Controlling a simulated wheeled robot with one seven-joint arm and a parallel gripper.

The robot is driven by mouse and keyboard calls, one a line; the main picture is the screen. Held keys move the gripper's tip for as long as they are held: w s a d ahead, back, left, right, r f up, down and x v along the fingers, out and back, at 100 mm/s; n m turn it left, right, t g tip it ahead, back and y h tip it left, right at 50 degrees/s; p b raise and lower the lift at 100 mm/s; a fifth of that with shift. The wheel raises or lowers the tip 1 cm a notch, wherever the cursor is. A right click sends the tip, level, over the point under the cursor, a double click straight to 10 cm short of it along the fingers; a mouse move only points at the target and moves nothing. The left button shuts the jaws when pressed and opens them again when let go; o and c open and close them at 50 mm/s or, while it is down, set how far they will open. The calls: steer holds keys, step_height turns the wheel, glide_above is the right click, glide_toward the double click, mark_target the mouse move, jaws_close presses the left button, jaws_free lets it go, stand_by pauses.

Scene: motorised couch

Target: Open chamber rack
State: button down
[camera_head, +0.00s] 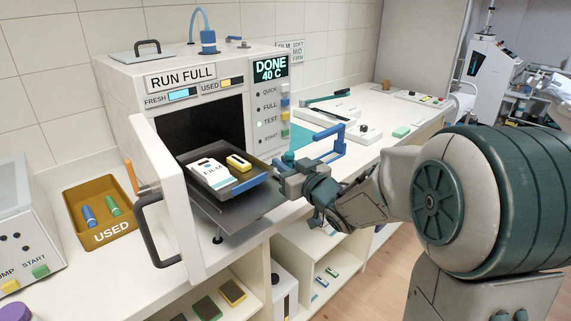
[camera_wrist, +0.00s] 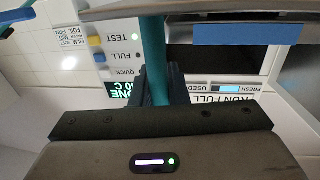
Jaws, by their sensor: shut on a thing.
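The chamber rack (camera_head: 232,210) is a dark tray that sticks out of the open chamber (camera_head: 205,125). It carries a white film pack (camera_head: 210,172) and a yellow block (camera_head: 238,162). My gripper (camera_head: 290,180) is at the rack's right front edge, shut on a blue-green bar (camera_wrist: 157,50) that stands between the fingers in the wrist view. A blue bracket (camera_head: 328,138) rises just behind my gripper; its joint to the rack is hidden. The chamber door (camera_head: 163,190) stands swung open to the left, with a dark handle (camera_head: 150,225).
A brown USED bin (camera_head: 100,215) with several coloured pieces stands left of the door. The panel reads DONE 40 C (camera_head: 269,68). Tools and trays lie on the counter to the right (camera_head: 385,135). Open shelves (camera_head: 315,265) lie below. The floor at right is bare.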

steer(key=c, duration=1.4)
jaws_free()
steer(key=b+v, duration=0.1)
steer(key=v, duration=1.2)
steer(key=shift+s+d, duration=0.15)
steer(key=shift+s, duration=0.15)
